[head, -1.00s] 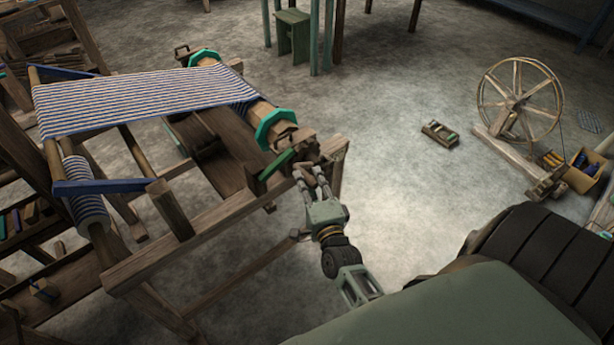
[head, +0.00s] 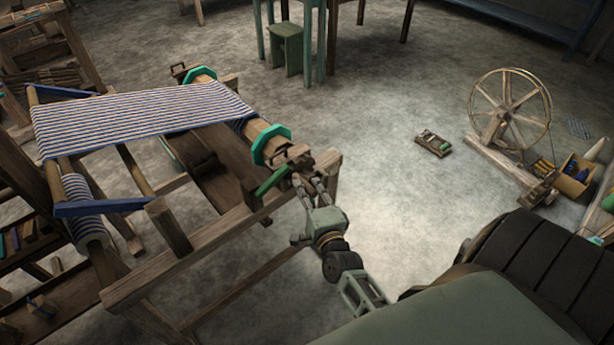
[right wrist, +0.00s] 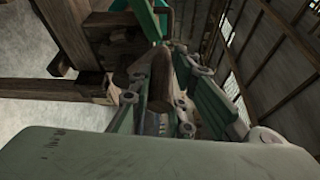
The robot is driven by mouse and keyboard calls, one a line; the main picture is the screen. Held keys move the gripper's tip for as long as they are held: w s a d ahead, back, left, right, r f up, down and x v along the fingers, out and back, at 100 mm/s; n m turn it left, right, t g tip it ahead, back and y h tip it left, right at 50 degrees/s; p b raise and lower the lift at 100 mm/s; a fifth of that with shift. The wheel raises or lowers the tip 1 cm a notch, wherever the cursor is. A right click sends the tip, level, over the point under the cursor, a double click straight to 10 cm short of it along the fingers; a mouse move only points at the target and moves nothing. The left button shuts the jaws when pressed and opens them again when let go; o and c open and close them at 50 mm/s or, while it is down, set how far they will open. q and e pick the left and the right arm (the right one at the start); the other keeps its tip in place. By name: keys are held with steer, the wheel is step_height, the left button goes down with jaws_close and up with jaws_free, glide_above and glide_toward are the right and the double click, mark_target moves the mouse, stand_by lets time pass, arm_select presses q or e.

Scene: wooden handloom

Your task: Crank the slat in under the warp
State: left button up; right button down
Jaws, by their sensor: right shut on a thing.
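The warp (head: 140,116) is a blue-and-white striped sheet stretched across the wooden loom (head: 190,245) in the head view. It runs to a wooden beam (head: 233,105) with teal octagonal flanges (head: 271,146). A green bar (head: 271,181) sits at the beam's near end. My right gripper (head: 310,187) is at this end, beside the frame post. In the right wrist view it is shut on a brown wooden handle (right wrist: 160,82), which lies between its fingers. I cannot pick out the slat with certainty. My left gripper is out of view.
A blue bar (head: 100,207) and a striped roll (head: 84,208) are at the loom's near left. The floor between is clear.

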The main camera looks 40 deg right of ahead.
steer(key=shift+d+r, duration=0.25)
steer(key=shift+d, duration=0.1)
steer(key=c, duration=2)
jaws_free()
steer(key=shift+c, duration=0.2)
steer(key=shift+o, duration=1.4)
steer(key=shift+d+f, duration=0.1)
steer(key=shift+f, duration=0.1)
steer(key=shift+s+a, duration=0.2)
steer(key=shift+a, duration=0.05)
steer(key=v, duration=1.1)
steer(key=shift+s, duration=0.3)
